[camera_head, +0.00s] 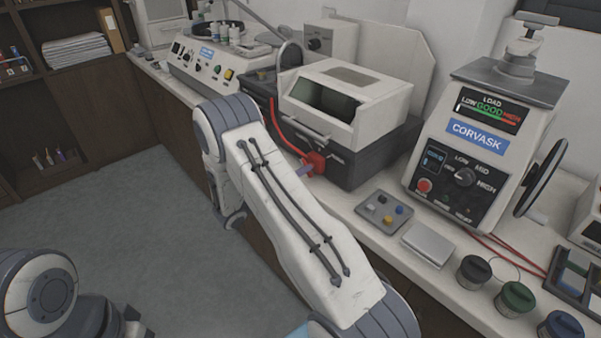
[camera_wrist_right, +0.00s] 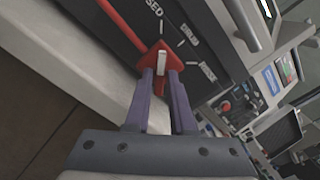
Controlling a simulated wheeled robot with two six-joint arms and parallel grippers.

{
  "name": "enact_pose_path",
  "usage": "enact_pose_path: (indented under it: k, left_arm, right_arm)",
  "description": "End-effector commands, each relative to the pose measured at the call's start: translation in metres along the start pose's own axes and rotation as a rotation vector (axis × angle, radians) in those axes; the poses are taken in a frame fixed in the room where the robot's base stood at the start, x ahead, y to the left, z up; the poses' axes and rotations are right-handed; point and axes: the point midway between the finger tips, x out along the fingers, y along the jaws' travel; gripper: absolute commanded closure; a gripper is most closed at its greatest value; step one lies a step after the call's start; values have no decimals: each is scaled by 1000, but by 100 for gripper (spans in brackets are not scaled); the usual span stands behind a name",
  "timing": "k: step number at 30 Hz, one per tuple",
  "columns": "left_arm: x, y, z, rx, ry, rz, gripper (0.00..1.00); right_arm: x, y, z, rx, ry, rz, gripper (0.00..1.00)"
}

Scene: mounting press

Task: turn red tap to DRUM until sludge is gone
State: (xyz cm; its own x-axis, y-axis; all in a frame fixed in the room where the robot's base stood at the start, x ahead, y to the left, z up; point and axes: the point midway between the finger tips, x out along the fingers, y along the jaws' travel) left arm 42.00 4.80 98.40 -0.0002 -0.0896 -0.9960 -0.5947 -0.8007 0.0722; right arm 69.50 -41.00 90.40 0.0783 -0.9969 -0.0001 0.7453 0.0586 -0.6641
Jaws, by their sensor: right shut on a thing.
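The red tap (camera_head: 317,163) is on the lower front of the dark-based machine with a pale hood (camera_head: 345,95). In the right wrist view the tap (camera_wrist_right: 153,58) has a white stripe that points roughly up the picture, toward the label ending in "SED". Blurred labels that look like DRUM and RINSE lie to its right. My right gripper (camera_wrist_right: 161,78) is shut on the tap, with its purple fingers on either side of it. In the head view the fingertips (camera_head: 304,170) reach the tap from the left. My left gripper is out of view. I cannot see any sludge.
A red hose (camera_head: 276,125) runs down to the tap. The CORVASK press (camera_head: 470,140), a tray with coloured buttons (camera_head: 383,211) and several dark jars (camera_head: 515,298) stand along the bench to the right. A control-panel machine (camera_head: 207,68) stands behind left. The floor (camera_head: 110,200) is clear.

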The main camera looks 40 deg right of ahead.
Motion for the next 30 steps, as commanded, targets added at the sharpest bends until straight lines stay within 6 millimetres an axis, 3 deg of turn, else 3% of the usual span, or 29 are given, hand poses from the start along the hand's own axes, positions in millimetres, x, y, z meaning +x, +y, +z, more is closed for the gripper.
enact_pose_path:
  k: [21, 30]
  left_arm:
    - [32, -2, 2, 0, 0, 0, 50]
    - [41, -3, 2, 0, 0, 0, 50]
  right_arm:
    - [0, 2, -1, 546, -1, 1, 100]
    - [0, 1, 0, 686, -1, 1, 100]
